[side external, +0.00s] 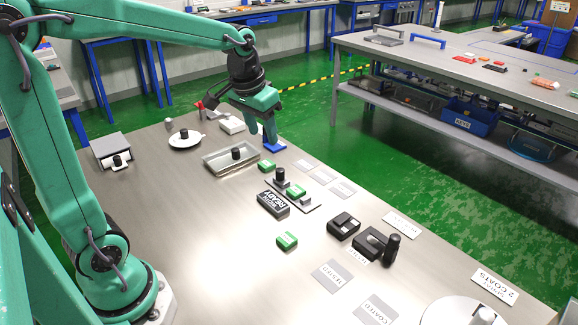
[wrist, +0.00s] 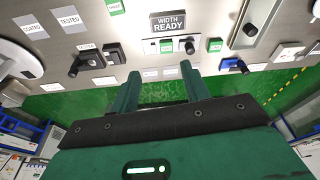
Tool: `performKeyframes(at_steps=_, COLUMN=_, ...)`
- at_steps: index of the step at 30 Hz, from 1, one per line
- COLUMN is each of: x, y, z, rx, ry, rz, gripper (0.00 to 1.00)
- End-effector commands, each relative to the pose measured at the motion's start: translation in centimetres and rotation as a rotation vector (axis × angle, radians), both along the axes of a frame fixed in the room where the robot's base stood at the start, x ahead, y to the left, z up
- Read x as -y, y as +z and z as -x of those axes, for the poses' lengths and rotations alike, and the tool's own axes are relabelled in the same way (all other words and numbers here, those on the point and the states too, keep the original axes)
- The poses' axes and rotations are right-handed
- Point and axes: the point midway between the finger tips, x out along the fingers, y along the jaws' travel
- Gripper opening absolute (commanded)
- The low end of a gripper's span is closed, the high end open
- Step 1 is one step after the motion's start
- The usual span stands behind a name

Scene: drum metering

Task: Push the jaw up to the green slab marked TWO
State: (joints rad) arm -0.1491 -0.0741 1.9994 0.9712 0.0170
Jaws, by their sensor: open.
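A low metering fixture (side external: 313,207) stands on the bench with a dark knob (side external: 280,174) at its far end. A green slab (side external: 296,190) sits in it beside a small grey block, which I take for the jaw; I cannot tell whether they touch. The slab also shows in the wrist view (wrist: 165,46), left of the knob (wrist: 190,47). Two more green slabs lie loose, one beyond the fixture (side external: 266,166) and one nearer (side external: 287,241). I cannot read TWO on any. My gripper (side external: 262,136) is open and empty, above the bench beyond the fixture; its fingers (wrist: 160,72) are apart.
A black WIDTH READY sign (side external: 273,203) stands beside the fixture. A blue piece (side external: 275,146) is near my fingers. A metal tray (side external: 210,167) holds a dark knob-like piece. Black devices (side external: 344,225) stand to the right. Bare bench lies left of the sign.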

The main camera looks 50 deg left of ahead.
Motion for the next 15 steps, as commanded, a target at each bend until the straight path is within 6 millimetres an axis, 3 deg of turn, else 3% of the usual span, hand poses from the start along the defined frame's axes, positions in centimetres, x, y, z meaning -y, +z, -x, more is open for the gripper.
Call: performKeyframes(at_steps=15, x=-5.6, y=-6.9, z=-8.3, rx=-0.148, ry=0.079, rz=0.027, gripper=0.46)
